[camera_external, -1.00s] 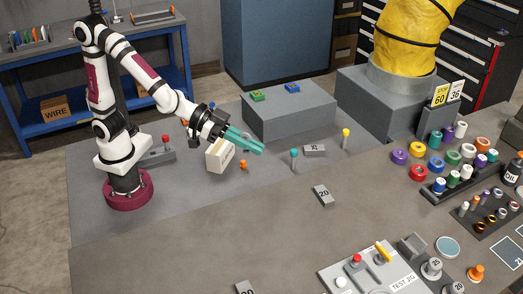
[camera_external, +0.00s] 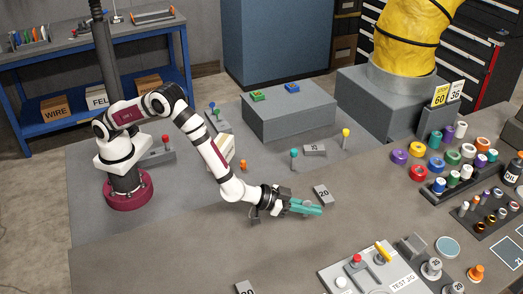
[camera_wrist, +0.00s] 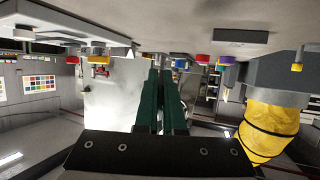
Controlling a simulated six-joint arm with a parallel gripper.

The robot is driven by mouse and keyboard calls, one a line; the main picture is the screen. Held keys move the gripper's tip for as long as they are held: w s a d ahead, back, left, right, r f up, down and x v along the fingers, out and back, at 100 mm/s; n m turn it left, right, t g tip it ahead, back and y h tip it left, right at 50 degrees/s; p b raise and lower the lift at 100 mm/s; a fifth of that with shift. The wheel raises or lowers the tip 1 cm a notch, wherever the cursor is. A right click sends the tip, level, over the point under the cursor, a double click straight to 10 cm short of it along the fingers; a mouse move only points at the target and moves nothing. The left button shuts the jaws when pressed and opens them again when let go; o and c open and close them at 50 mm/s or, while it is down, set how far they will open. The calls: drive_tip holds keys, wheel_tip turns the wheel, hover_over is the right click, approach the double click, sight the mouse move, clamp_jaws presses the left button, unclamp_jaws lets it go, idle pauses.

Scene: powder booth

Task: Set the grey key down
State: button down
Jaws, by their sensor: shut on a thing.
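My gripper (camera_external: 305,207) has teal fingers and reaches out low over the bench, left of and just in front of the dark block marked 20 (camera_external: 323,194). The fingers are close together and shut on the grey key (camera_external: 308,203), which shows only as a small pale grey bit between them. In the wrist view, my gripper's fingers (camera_wrist: 160,88) point away side by side, and they hide most of the key. I cannot tell whether the key touches the bench.
A teal peg (camera_external: 294,158), an orange peg (camera_external: 243,165), a yellow peg (camera_external: 345,138) and another marked block (camera_external: 315,150) stand behind. The test jig (camera_external: 375,272) is at the front right. Bare bench lies between the gripper and the jig.

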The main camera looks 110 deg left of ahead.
sight(309, 228)
drive_tip(key=shift+a+f, duration=0.1)
drive_tip(key=shift+f, duration=1.9)
drive_tip(key=shift+f, duration=0.1)
drive_tip(key=shift+f, duration=0.45)
drive_tip(key=c, duration=1)
unclamp_jaws()
drive_tip(key=shift+f, duration=0.15)
